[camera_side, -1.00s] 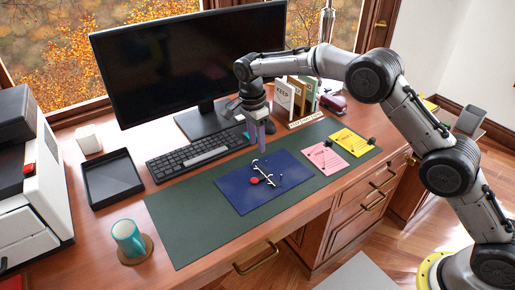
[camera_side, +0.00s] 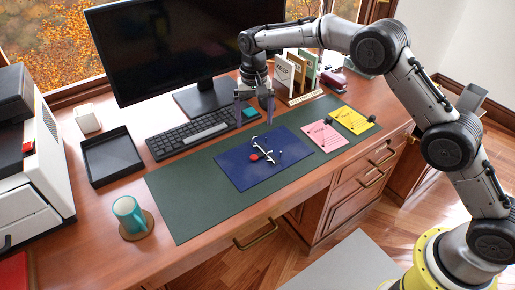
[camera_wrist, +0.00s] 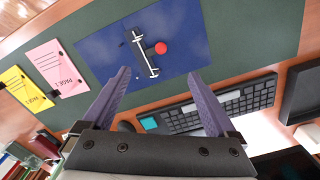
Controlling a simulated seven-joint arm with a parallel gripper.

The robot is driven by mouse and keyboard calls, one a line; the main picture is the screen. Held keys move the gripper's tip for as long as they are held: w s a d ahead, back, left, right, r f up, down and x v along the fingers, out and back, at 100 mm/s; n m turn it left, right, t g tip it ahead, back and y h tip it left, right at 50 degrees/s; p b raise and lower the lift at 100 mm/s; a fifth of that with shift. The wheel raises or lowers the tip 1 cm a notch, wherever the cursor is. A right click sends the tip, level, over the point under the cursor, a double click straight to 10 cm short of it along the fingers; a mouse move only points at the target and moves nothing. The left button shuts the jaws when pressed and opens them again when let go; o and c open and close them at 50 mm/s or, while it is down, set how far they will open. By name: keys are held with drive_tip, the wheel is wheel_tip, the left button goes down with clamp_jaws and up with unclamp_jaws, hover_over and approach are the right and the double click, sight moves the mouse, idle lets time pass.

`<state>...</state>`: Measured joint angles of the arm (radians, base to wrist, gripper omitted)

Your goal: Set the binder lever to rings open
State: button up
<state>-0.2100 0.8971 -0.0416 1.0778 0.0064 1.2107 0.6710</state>
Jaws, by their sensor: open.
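A blue binder (camera_side: 235,170) lies flat and open on a green desk mat. A metal ring mechanism (camera_side: 267,149) runs along it, with a red round lever knob (camera_side: 254,157) beside the rail. In the wrist view the mechanism (camera_wrist: 143,55) and red knob (camera_wrist: 161,48) lie ahead of my fingers, near the top. Whether the rings are open or closed is too small to tell. My gripper (camera_side: 256,108) is open and empty, pointing down behind the binder's far edge and apart from the lever. Its two purple fingers (camera_wrist: 163,93) stand wide apart in the wrist view.
A keyboard (camera_side: 190,136) and monitor (camera_side: 190,50) stand behind the binder. Pink page (camera_side: 325,136) and yellow page (camera_side: 352,120) lie to its right on the mat (camera_side: 185,212). Upright books (camera_side: 298,72) are behind my gripper. A teal mug (camera_side: 129,214) and black tray (camera_side: 112,158) stand left.

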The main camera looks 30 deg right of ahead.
sight(257, 155)
drive_tip(key=f+n, duration=0.1)
drive_tip(key=f, duration=0.3)
drive_tip(key=f+n, duration=0.2)
drive_tip(key=f, duration=0.3)
drive_tip(key=d+f+n+y, duration=0.1)
drive_tip(key=f+n, duration=0.1)
drive_tip(key=f, duration=0.2)
drive_tip(key=shift+w+d+f, duration=0.1)
drive_tip(key=shift+f, duration=0.1)
drive_tip(key=c, duration=1.4)
drive_tip(key=shift+f+n+h, duration=0.1)
drive_tip(key=shift+n+h, duration=0.2)
drive_tip(key=shift+h, duration=0.2)
drive_tip(key=o, duration=1.4)
